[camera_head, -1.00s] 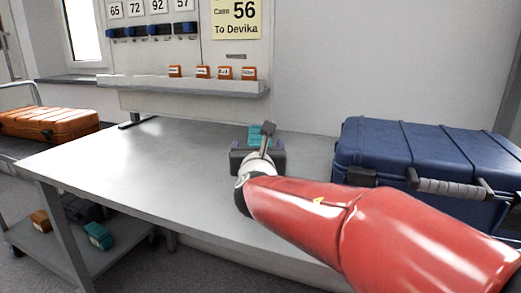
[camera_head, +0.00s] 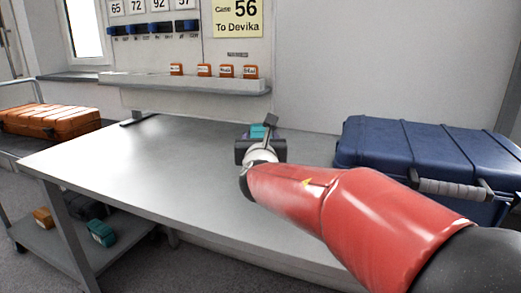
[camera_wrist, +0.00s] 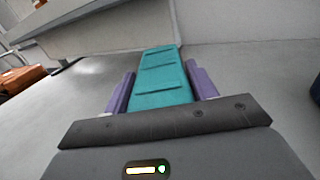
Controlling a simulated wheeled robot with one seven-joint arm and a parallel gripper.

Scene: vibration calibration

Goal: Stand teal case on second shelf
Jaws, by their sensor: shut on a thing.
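A teal case (camera_wrist: 158,80) with ridges across its face sits between the two purple fingers of my gripper (camera_wrist: 163,90), which is shut on it. In the head view, only a small part of the held teal case (camera_head: 258,131) shows behind my gripper (camera_head: 260,148), over the right part of the table. A second teal case (camera_head: 101,232) lies on the shelf under the table (camera_head: 110,180). A narrow wall shelf (camera_head: 180,84) holds several small orange boxes. I cannot tell whether the held case touches the tabletop.
A large blue case (camera_head: 430,150) stands on the table's right side, close to my arm. An orange case (camera_head: 50,122) lies at the far left. Another orange box (camera_head: 43,217) and a dark case (camera_head: 85,208) share the low shelf. The table's left and middle are clear.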

